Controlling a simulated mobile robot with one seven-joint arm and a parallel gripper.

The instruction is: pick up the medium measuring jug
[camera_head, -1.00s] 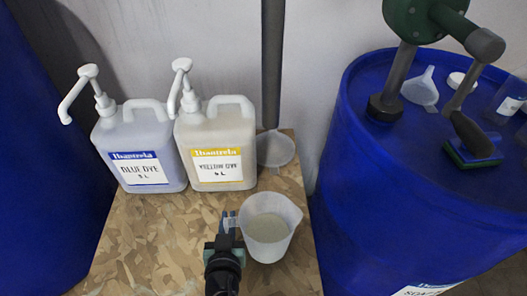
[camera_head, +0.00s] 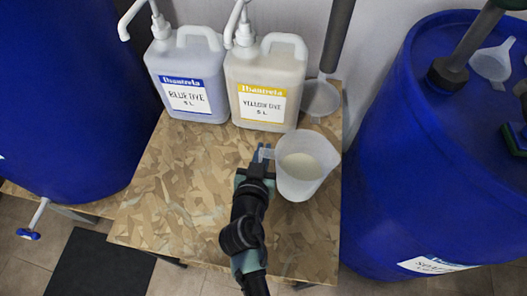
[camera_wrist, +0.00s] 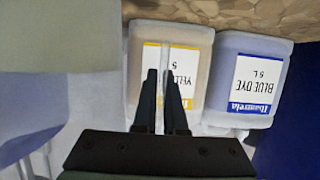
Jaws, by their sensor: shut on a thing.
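The measuring jug (camera_head: 308,168) is translucent white with a pale inside. It is upright over the right part of the wooden board, in front of the yellow dye container. My gripper (camera_head: 263,153) is at its left side, shut on its handle. In the wrist view the fingers (camera_wrist: 163,82) close on a thin pale upright strip, the handle. The jug's blurred body (camera_wrist: 60,100) fills the left of that view. I cannot tell whether its base touches the board.
A blue dye container (camera_head: 190,75) and a yellow dye container (camera_head: 262,80) with white pumps stand behind. A translucent round vessel (camera_head: 320,98) sits at the back right. Blue drums flank the board, left (camera_head: 65,100) and right (camera_head: 420,150). The board's front left (camera_head: 165,205) is clear.

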